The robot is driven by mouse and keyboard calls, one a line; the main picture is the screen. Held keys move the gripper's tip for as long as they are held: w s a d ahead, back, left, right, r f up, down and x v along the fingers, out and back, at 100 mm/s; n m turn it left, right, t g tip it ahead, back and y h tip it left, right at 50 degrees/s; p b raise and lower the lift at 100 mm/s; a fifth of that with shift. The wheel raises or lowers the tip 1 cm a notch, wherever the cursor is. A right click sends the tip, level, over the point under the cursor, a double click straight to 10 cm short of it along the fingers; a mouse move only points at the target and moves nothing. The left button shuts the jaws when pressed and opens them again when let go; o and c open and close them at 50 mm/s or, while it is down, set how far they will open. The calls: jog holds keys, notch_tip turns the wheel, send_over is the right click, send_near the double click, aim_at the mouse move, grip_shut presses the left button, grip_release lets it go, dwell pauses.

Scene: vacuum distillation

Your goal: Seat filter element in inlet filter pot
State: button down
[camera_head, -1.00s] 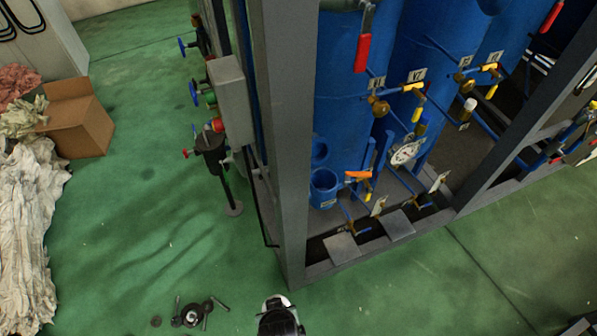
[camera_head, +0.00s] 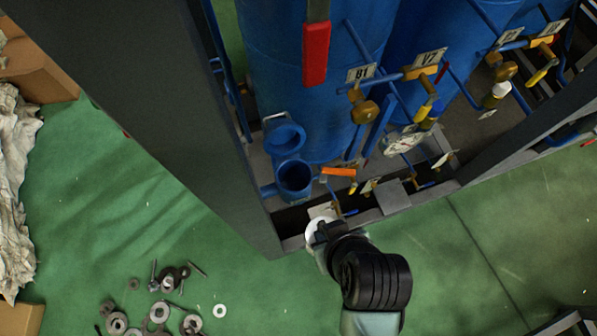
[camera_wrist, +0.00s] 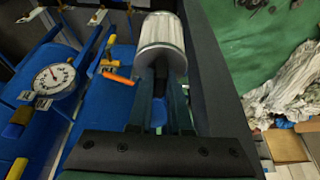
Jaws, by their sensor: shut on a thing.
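The inlet filter pot (camera_head: 295,194) is an open blue cup low at the front of the blue vessels, with its dark inside facing up. A round blue lid-like part (camera_head: 284,138) stands just behind it. My gripper (camera_head: 322,232) is in front of the pot, below and right of it in the picture. It is shut on the filter element, a pale ribbed cylinder (camera_wrist: 162,40) that sticks out past the fingertips (camera_wrist: 161,75) in the wrist view. In the head view the element (camera_head: 314,235) shows as a white shape, partly hidden by my gripper, apart from the pot.
A grey frame post (camera_head: 150,90) rises left of the pot. An orange-handled valve (camera_head: 338,171) is close on its right, and a pressure gauge (camera_wrist: 53,78) shows in the wrist view. Loose metal rings and bolts (camera_head: 158,310) lie on the green floor.

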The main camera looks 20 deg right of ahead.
jog(key=w+p, duration=0.2)
jog(key=w, duration=1.5)
notch_tip(320, 180, down, 12)
jog(key=shift+w, duration=0.15)
jog(key=shift+a, duration=0.1)
jog(key=c, duration=1.3)
grip_release()
jog(key=shift+f, duration=0.15)
jog(key=o, duration=0.5)
jog(key=shift+c, duration=0.2)
jog(key=v, duration=1.2)
jog(key=shift+p, duration=0.4)
